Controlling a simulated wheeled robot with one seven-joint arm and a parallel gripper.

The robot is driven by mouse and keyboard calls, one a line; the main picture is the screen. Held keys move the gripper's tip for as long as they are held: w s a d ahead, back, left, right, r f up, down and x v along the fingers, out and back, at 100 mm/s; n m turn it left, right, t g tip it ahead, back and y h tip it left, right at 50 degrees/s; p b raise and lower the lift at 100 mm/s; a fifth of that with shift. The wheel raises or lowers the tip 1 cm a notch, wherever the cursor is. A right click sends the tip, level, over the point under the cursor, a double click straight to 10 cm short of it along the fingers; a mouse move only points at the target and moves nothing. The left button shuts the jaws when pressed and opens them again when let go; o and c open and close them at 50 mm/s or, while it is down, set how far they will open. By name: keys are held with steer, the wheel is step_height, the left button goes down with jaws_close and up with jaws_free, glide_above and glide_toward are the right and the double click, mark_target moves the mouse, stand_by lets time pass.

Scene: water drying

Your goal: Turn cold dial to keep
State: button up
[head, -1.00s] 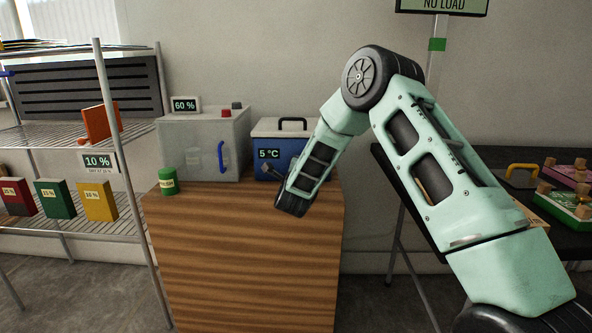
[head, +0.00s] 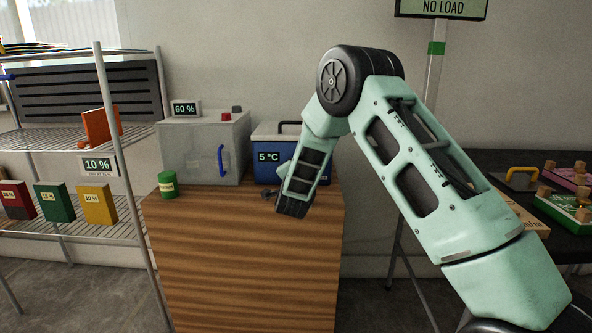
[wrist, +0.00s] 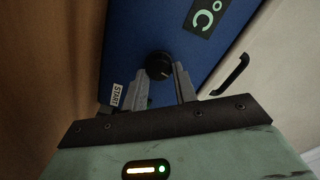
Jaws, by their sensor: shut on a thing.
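The blue cold box (head: 264,172) stands on the wooden cabinet and its display reads 5 °C. Its black round dial (wrist: 158,66) shows in the wrist view on the blue face, beside a START label (wrist: 116,95) and below the °C display. My gripper (wrist: 160,78) has its two grey fingers on either side of the dial, shut on it. In the head view my forearm covers the right part of the box front. The dial itself is not clear there.
A green can (head: 167,184) stands at the left of the wooden cabinet top (head: 225,207). A wire rack is on the left, a dark table on the right.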

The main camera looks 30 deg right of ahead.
steer(key=shift+a+n, duration=0.15)
steer(key=shift+n, duration=0.75)
steer(key=shift+f, duration=0.1)
steer(key=o, duration=1)
steer(key=p+v, duration=0.1)
steer(key=v, duration=1.6)
steer(key=shift+s+a, duration=0.1)
steer(key=shift+s, duration=0.1)
